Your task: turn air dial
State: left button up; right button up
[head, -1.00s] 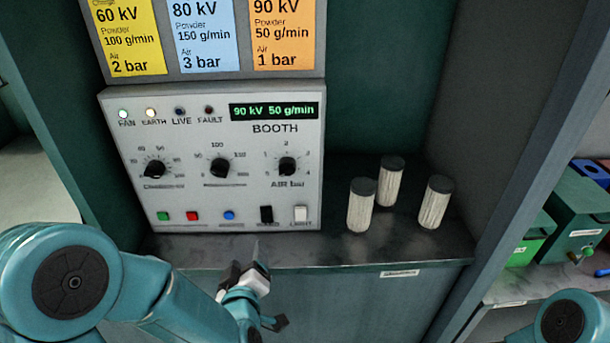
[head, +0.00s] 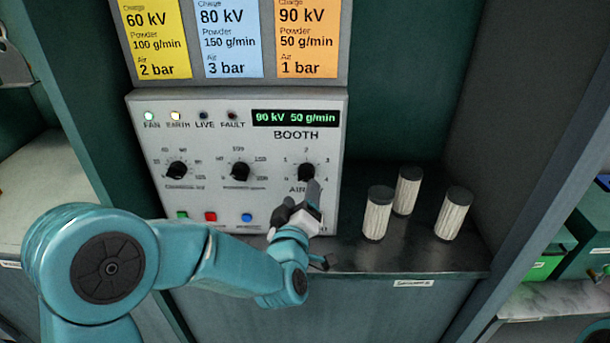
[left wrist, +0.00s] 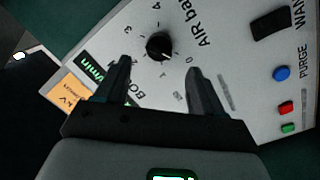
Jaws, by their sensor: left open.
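The air dial (head: 306,172) is a black knob at the right of the dial row on the grey booth panel (head: 270,210). In the left wrist view the air dial (left wrist: 160,45) sits inside a numbered scale marked "AIR bar". I cannot read its setting surely. My left gripper (head: 306,192) is just in front of and below the dial and covers part of its label. In the left wrist view my left gripper (left wrist: 158,72) is open, with the knob beyond the gap between its fingertips and nothing held. My right gripper is out of view.
Two more black dials, the left dial (head: 176,170) and middle dial (head: 241,172), share the row. The display (head: 295,118) reads 90 kV 50 g/min. Setting cards (head: 308,40) hang above. Three white cylinders with dark caps (head: 378,213) stand on the shelf to the right.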

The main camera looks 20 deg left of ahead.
aim_at(305, 179)
pick_arm(q)
jog(key=w, duration=0.4)
jog(key=w+a+p, duration=0.1)
jog(key=w, duration=0.1)
jog(key=shift+w, duration=0.3)
jog(key=c, duration=1)
